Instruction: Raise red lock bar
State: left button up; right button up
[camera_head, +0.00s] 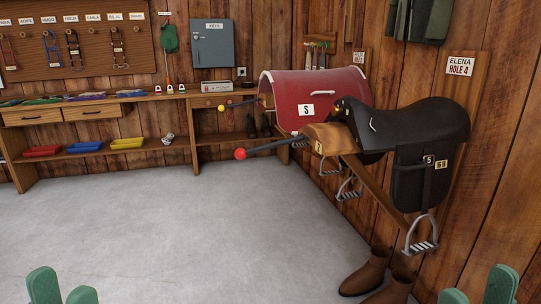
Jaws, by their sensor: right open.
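The red lock bar is a dark bar with a red ball knob (240,154) at its free end. It sticks out left from the front wooden saddle rack (329,138), sloping slightly down to the knob. The black saddle (430,122) sits on this rack. My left gripper (62,290) shows at the bottom left edge, its green fingers apart and nothing visible between them. My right gripper (477,290) shows at the bottom right edge, open and empty. Both are far from the bar, and only their fingertips show.
A second bar with a yellow knob (221,108) sticks out behind, by the red-covered saddle rack (312,98). A stirrup (421,236) hangs low at right above brown boots (366,272). A wooden bench (92,114) lines the back wall. The grey floor (180,225) is clear.

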aim_at(240, 154)
jog(key=z, duration=0.6)
jog(key=k, duration=0.65)
jog(key=i, duration=0.45)
jog(key=u, duration=0.7)
jog(key=i, duration=1.25)
jog(key=z, duration=0.75)
